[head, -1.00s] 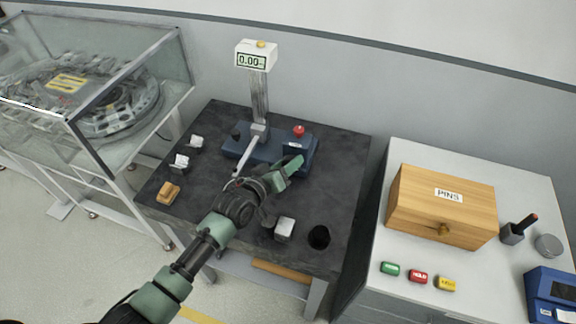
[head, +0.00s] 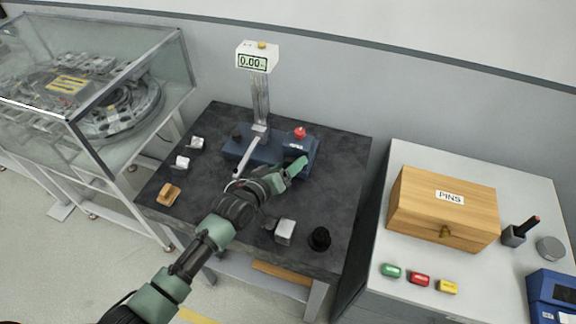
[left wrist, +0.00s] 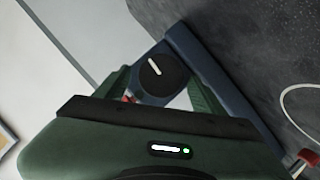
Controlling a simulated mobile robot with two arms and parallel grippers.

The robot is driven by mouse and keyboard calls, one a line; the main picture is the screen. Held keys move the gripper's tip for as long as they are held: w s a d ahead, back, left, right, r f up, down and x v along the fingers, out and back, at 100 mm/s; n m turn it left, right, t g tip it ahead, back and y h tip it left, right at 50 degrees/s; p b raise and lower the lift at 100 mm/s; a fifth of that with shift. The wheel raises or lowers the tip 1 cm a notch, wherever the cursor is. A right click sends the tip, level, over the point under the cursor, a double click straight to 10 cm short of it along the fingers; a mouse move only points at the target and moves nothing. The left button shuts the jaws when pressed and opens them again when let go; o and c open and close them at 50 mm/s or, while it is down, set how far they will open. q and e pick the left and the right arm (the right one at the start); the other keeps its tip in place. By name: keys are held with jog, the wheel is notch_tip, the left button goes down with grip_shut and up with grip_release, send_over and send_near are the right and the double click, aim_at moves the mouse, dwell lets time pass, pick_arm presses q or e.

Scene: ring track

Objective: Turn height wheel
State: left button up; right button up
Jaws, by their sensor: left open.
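The height gauge has a blue base (head: 240,148), a grey column (head: 261,98) and a white display (head: 257,57) reading 0.00. In the left wrist view, the height wheel (left wrist: 163,76) is a round black knob with a white line, on the blue base (left wrist: 196,62). My left gripper (head: 296,166) is at the right end of the base and hides the wheel in the head view. Its jaws are open, and the wheel shows between the two green fingers in the left wrist view. I cannot tell whether they touch it. My right gripper is not in view.
The dark table (head: 345,160) also bears small metal blocks (head: 285,231), a brown block (head: 168,194) and a black round piece (head: 320,239). A glass case (head: 150,65) stands left. A white cabinet (head: 388,220) with a wooden PINS box (head: 420,215) stands right.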

pick_arm(q)
jog(key=b+v, duration=0.1)
jog(key=v, duration=0.7)
jog(key=shift+w, duration=0.1)
